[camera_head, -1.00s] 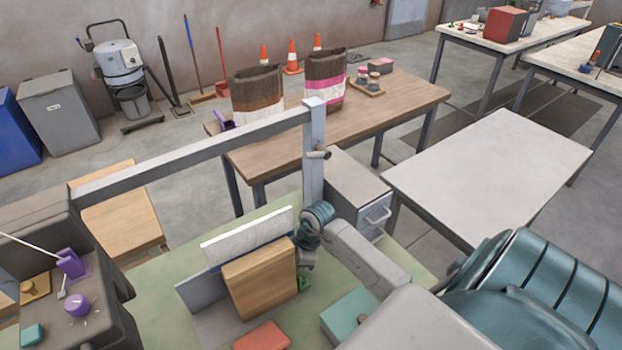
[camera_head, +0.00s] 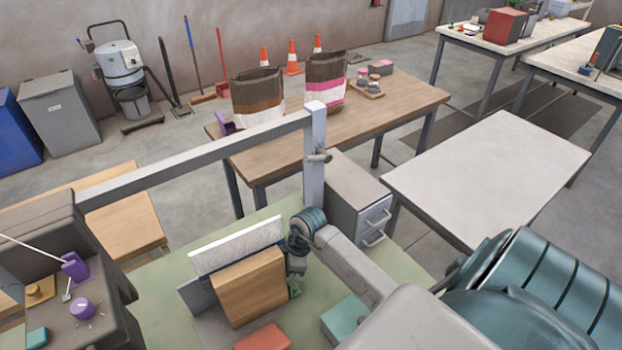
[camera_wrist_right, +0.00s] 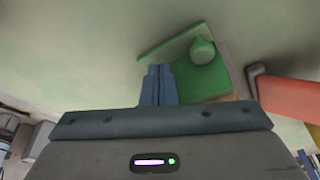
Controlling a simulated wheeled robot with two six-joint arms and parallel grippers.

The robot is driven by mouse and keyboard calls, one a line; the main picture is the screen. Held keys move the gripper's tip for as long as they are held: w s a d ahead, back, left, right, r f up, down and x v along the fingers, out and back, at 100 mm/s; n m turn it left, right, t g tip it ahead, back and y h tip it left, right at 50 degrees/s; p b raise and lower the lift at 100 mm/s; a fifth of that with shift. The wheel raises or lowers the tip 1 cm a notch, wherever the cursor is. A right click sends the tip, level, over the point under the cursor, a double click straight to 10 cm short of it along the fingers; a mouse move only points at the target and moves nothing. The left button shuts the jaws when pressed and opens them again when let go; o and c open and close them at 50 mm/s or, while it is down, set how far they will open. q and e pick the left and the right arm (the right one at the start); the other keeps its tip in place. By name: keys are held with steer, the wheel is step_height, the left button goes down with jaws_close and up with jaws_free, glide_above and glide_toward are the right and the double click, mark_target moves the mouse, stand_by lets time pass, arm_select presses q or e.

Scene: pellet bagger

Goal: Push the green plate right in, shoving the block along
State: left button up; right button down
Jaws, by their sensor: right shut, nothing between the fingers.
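The green plate (camera_wrist_right: 200,75) with its round knob shows in the wrist view just beyond and right of my fingertips. In the head view only a small green piece (camera_head: 294,288) shows at the right end of the wooden block (camera_head: 250,286). A white slab with a blue lower edge (camera_head: 238,246) stands behind the block. My right gripper (camera_wrist_right: 160,68) is shut and empty, its tips at the plate's edge; I cannot tell if they touch. In the head view my wrist hides most of the gripper. My left gripper is not in view.
A grey plate (camera_head: 208,318) stands left of the block. A red block (camera_head: 262,337) and a teal box (camera_head: 343,318) lie in front on the green bench top. A metal post (camera_head: 315,165) and beam stand behind. A dark machine with purple knobs (camera_head: 80,308) is at left.

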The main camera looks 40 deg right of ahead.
steer(key=w+d+p+v, duration=0.1)
steer(key=p+v, duration=0.3)
steer(key=v, duration=0.3)
steer(key=shift+r+p, duration=0.3)
steer(key=shift+s, duration=0.15)
